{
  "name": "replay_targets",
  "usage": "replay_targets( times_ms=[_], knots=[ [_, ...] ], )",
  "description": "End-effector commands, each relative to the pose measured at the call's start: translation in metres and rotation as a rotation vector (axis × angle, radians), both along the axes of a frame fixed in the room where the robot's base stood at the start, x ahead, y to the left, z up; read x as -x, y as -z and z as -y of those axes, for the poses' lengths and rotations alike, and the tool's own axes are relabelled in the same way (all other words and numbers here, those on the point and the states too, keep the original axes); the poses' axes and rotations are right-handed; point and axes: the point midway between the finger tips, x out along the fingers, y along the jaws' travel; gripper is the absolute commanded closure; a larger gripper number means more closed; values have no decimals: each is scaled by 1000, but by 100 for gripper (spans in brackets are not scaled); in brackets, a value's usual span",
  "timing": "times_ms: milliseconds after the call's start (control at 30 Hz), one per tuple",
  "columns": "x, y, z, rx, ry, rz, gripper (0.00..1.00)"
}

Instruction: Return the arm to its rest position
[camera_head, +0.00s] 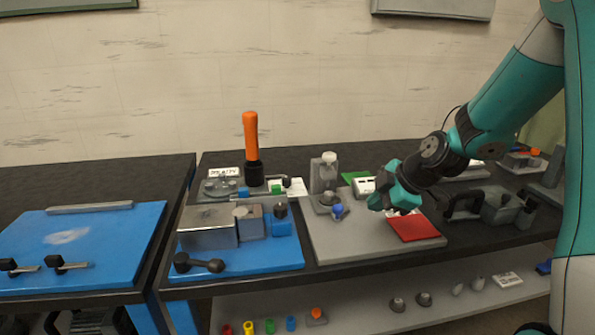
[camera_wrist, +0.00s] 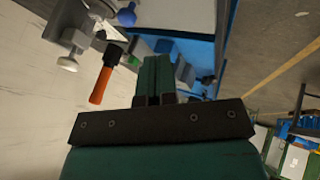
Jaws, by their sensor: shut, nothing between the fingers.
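My arm (camera_head: 510,90) is teal and grey and reaches in from the right over the dark table. My gripper (camera_head: 380,202) is above the grey plate, left of and a little above the red pad (camera_head: 415,228). In the wrist view my gripper (camera_wrist: 152,75) shows its two teal fingers pressed together with nothing between them. It does not appear to touch anything on the table.
Nearby stand a grey fixture with a blue knob (camera_head: 338,211), a white-topped post (camera_head: 329,165) and a small white device (camera_head: 363,187). An orange-handled tool (camera_head: 251,140) stands upright further left. A dark clamp-like unit (camera_head: 492,205) lies to the right. Space above the table looks free.

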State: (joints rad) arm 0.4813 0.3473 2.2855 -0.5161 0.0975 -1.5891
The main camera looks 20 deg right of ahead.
Motion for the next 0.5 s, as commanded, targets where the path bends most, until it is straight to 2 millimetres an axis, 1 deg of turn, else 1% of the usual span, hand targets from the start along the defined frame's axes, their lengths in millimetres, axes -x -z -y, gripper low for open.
replay_targets(
  times_ms=[100,167,267,300,367,400,467,500],
  knots=[
    [1,-2,-5,-6,-1,-5,100],
    [3,-7,-16,-25,3,-21,100],
    [18,-22,-55,-93,26,-97,100],
    [28,-31,-76,-127,45,-143,100],
    [50,-44,-110,-177,81,-229,100],
    [68,-52,-132,-206,110,-293,100],
    [98,-62,-159,-238,166,-390,100],
    [118,-68,-174,-250,206,-452,100]
  ],
)
